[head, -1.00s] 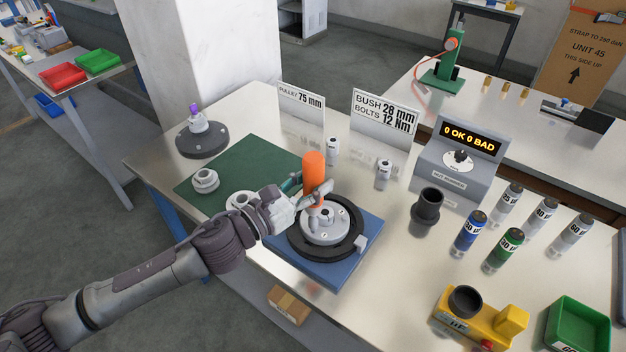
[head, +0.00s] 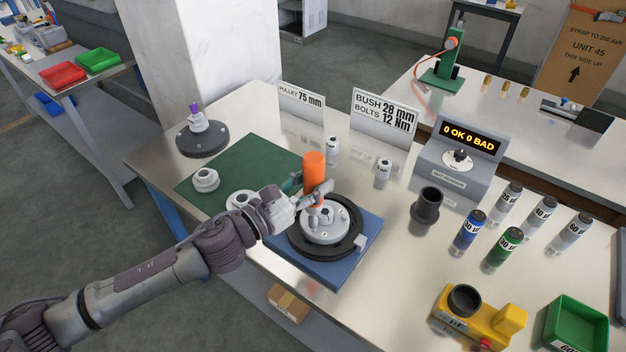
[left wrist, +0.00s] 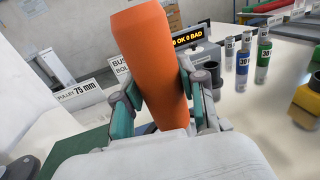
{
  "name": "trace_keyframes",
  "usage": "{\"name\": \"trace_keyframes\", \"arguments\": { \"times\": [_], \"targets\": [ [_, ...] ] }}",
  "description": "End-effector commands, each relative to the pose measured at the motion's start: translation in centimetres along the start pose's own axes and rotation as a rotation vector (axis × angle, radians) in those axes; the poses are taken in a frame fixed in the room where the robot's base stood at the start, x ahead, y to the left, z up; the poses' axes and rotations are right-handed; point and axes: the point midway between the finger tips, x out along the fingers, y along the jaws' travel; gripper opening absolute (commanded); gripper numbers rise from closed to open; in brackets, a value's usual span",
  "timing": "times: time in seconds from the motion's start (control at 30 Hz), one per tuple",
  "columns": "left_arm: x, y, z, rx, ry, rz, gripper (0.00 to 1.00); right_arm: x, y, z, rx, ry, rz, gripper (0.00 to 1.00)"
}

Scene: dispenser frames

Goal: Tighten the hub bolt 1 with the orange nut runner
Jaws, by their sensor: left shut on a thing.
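The orange nut runner (head: 314,170) stands upright in my left gripper (head: 316,192), which is shut on it. In the left wrist view the orange body (left wrist: 152,55) fills the middle, between the two teal-padded fingers (left wrist: 158,105). The nut runner's lower end is over the left part of the light grey hub (head: 328,226). The hub sits in a black pulley ring (head: 352,245) on a blue fixture block (head: 338,277). Small bolt heads show on the hub. The tool's tip is small, so I cannot tell whether it touches a bolt. My right gripper is not in view.
A green mat (head: 235,165) holds two light grey bushes. A sign (head: 384,112) reads bush 28 mm, bolts 12 Nm. A grey display box (head: 460,160) reads 0 OK 0 BAD. A dark cup (head: 427,205) and several labelled cylinders stand to the right.

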Motion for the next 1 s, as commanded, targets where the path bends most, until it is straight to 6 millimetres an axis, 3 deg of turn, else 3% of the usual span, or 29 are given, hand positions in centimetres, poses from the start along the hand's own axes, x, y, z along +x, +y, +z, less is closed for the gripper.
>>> {"name": "trace_keyframes", "arguments": {
  "times": [1.0],
  "targets": [
    [0.0,0.0,-1.0,0.001,-0.004,-0.001,0.00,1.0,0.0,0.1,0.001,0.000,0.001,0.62]
  ]
}}
